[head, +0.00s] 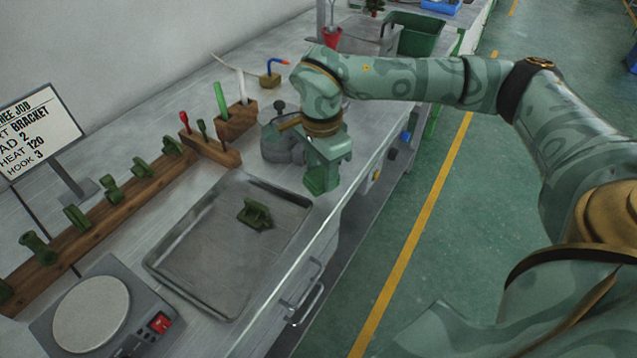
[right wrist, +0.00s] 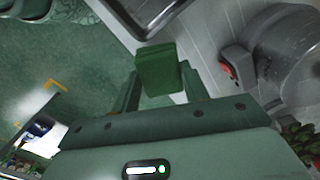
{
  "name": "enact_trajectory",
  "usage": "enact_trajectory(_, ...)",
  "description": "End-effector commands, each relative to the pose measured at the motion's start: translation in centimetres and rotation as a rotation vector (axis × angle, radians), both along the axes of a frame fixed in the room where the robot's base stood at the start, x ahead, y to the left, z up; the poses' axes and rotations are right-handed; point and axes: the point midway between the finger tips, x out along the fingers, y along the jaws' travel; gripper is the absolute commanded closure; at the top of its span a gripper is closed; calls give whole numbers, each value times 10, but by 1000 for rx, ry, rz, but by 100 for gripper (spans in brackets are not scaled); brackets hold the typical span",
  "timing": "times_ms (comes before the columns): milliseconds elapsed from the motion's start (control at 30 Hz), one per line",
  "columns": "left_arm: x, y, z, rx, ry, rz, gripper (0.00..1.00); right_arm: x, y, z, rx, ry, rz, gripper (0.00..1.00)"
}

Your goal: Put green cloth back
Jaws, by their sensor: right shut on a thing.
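The green cloth (right wrist: 158,62) shows in the right wrist view as a small, thick, folded green pad. It sits between the two fingers of my right gripper (right wrist: 158,84), which is shut on it. In the head view my right gripper (head: 325,166) is over the right edge of the bench, with the green cloth (head: 321,181) at its lower end. It is right of the metal tray and beside the grey pot. I cannot tell whether the cloth touches the bench. My left gripper is not in view.
A metal tray (head: 181,229) holds a green bracket-shaped piece (head: 255,213). A grey pot (head: 280,146) stands behind my right gripper. Wooden tool blocks (head: 236,122), a wooden rack (head: 98,206) with several green pieces, a scale (head: 55,300) and a sign (head: 38,130) stand leftward. A green bin (head: 416,38) stands farther back.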

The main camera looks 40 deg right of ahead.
Motion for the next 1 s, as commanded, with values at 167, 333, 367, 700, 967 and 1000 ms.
enact_trajectory(167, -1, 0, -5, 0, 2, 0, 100, 8, -5, -12, 1, 0, 1, 77)
enact_trajectory(333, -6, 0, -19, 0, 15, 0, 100, 9, -7, -42, 0, 4, 2, 77)
enact_trajectory(367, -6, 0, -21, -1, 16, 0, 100, 9, -7, -46, 0, 3, 2, 77)
enact_trajectory(700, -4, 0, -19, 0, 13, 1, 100, 9, -6, -45, 0, -2, 1, 77)
enact_trajectory(967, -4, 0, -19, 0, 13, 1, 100, 9, -6, -46, 0, -2, 1, 34)
enact_trajectory(1000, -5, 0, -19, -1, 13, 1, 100, 9, -6, -46, 0, -2, 1, 34)
